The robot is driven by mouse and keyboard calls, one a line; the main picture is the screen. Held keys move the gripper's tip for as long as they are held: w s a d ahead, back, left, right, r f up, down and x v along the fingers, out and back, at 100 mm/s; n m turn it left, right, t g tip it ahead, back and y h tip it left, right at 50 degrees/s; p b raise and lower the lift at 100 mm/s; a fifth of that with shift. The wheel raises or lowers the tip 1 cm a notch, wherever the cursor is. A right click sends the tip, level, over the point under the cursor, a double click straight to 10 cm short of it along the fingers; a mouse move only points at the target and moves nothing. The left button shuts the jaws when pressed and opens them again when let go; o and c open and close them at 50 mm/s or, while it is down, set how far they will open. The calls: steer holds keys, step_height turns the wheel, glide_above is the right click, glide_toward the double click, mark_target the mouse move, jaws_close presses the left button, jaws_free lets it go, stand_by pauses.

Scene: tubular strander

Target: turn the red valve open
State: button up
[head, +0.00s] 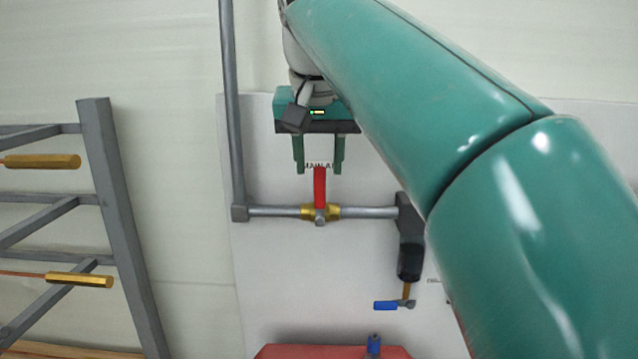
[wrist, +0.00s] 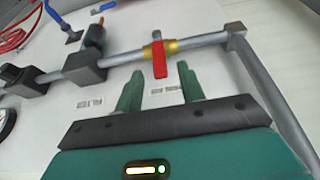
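The red valve handle (head: 320,188) stands upright, across the horizontal grey pipe (head: 270,211). It joins a brass valve body (head: 334,212). My gripper (head: 319,170) is above the handle, pointing down, with its two green fingers apart. In the head view the handle's top end shows between the fingertips, with a gap on each side. The wrist view also shows the red handle (wrist: 160,64) with its free end between the open fingertips (wrist: 160,68), touching neither. Whether they are at the same depth is hard to tell.
A dark filter unit (head: 410,245) with a small blue-handled valve (head: 386,305) hangs to the right. A vertical grey pipe (head: 232,110) rises at left. A grey rack (head: 125,220) with brass-coloured rods stands further left. A red object (head: 300,352) is below.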

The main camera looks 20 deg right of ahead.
mark_target(319, 177)
steer(key=shift+x, duration=2.7)
jaws_close()
